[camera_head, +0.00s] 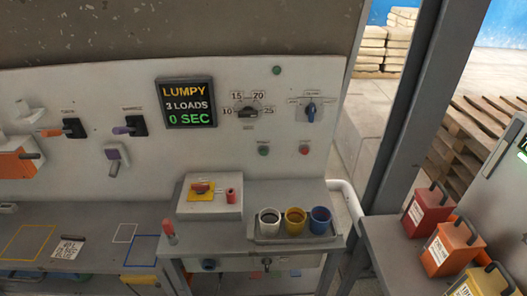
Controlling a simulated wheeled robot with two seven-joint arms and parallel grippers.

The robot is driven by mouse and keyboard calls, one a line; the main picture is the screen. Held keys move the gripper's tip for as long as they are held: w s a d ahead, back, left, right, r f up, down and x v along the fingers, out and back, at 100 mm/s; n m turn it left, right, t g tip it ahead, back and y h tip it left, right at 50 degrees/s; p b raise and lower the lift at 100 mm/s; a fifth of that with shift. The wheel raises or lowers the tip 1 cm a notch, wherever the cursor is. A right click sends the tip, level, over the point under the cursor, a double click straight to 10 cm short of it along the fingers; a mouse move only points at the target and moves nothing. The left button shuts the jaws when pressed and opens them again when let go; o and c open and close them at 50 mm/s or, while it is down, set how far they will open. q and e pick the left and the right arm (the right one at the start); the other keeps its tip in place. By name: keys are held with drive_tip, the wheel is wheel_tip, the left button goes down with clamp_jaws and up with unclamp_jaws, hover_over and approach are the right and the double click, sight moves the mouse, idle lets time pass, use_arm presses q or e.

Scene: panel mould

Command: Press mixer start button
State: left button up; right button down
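A white upright panel carries the controls. A small green button (263,151) sits below a black dial (247,112) marked 10, 15, 20 and 25. Another green round piece (276,70) is higher up. The labels are too small to read, so I cannot tell which is the mixer start button. A dark display (187,102) reads LUMPY, 3 LOADS, 0 SEC. Neither of my grippers is in view.
A tray (296,239) holds white, yellow and blue cups. Coloured handled boxes (428,208) stand at right, beyond a grey post (408,100). Space before the buttons looks clear.

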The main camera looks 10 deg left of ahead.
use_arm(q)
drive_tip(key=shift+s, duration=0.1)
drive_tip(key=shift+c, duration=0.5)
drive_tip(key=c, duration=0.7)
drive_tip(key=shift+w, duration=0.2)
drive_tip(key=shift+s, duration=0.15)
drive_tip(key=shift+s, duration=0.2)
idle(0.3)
